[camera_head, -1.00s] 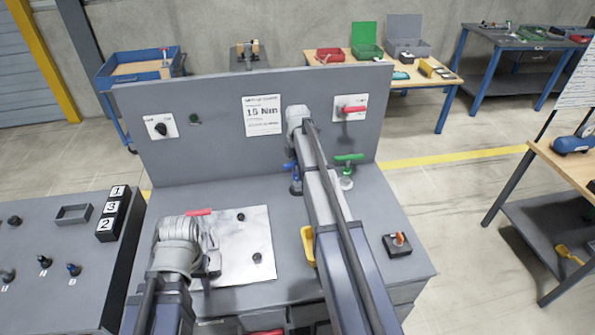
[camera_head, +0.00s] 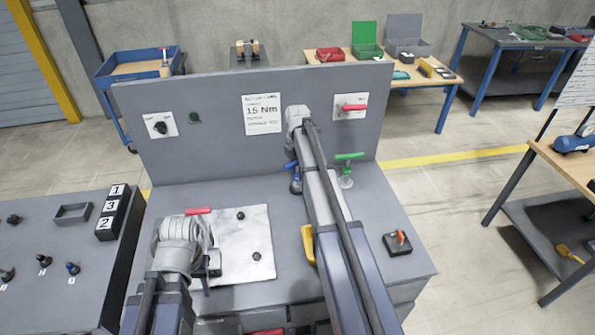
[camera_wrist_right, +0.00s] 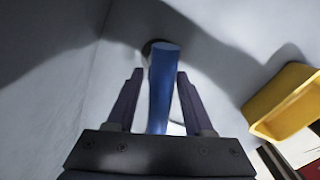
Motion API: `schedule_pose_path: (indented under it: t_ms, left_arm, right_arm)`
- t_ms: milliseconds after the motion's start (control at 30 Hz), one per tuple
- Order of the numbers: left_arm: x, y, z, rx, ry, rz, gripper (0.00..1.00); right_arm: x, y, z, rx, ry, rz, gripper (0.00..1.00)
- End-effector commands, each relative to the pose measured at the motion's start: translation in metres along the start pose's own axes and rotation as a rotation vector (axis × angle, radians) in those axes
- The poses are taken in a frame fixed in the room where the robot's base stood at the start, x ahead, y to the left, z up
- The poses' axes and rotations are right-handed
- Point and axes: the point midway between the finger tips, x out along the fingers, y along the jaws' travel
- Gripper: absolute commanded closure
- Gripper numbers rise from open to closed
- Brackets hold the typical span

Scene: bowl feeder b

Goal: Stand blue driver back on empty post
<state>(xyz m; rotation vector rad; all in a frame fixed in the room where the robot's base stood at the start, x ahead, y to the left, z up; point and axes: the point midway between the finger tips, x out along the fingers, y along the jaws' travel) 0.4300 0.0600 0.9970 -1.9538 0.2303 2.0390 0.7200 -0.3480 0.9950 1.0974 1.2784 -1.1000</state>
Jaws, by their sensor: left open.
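The blue driver (camera_head: 295,182) shows at the far middle of the grey bench, partly covered by my right arm. In the right wrist view its blue handle (camera_wrist_right: 163,85) lies between the two fingers of my right gripper (camera_wrist_right: 160,75). A narrow gap shows on the handle's left side; whether the fingers grip it is unclear. My right gripper is hidden in the head view. The post under the blue driver is not clearly visible.
A green-handled driver (camera_head: 347,158) stands upright to the right. A red handle (camera_head: 198,211) shows behind my left wrist. A yellow bin (camera_head: 308,243) lies beside my right arm. A black box with an orange lever (camera_head: 398,241) sits at the right. The back panel (camera_head: 220,105) closes off the far side.

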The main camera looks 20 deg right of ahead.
Motion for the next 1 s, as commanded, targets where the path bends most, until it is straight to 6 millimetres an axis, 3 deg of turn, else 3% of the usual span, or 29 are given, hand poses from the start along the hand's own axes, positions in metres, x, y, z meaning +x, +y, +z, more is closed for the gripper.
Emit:
schedule_pose_path:
  t_ms: [467, 1000]
  left_arm:
    - [-0.006, -0.001, 0.000, -0.001, 0.000, 0.000, 0.50]
    - [-0.070, -0.007, 0.004, -0.004, 0.000, 0.001, 0.50]
  right_arm:
    - [-0.006, 0.000, 0.000, 0.000, 0.000, 0.000, 0.41]
    - [-0.070, 0.000, 0.000, 0.000, 0.000, 0.000, 0.41]
